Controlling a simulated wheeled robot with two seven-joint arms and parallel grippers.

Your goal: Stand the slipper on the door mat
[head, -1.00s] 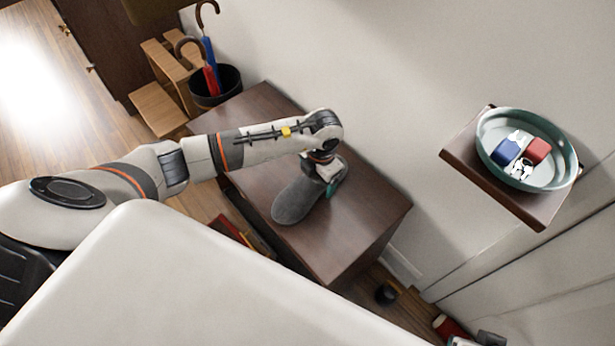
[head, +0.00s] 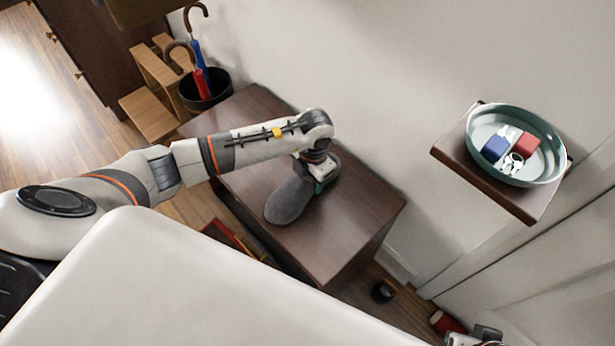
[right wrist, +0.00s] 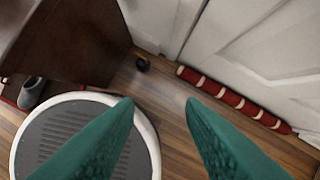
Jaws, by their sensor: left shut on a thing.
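A grey slipper (head: 288,200) is over the top of the dark wooden cabinet (head: 350,222) in the head view. My left gripper (head: 318,178) is shut on its right end. I cannot tell whether the sole touches the cabinet top. A red edge on the floor beside the cabinet (head: 232,238) may be the door mat; most of it is hidden by my body. In the right wrist view, another grey slipper (right wrist: 32,92) sits on the floor at the left, near a red strip. My right gripper (right wrist: 160,105) has its teal fingers apart and empty above the floor.
A wall shelf (head: 510,200) holds a teal tray (head: 556,172) with small items. An umbrella stand (head: 205,92) and a wooden stool (head: 150,112) stand behind the cabinet. A red striped roll (right wrist: 232,98) lies along the door. A small black round object (head: 383,291) is on the floor.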

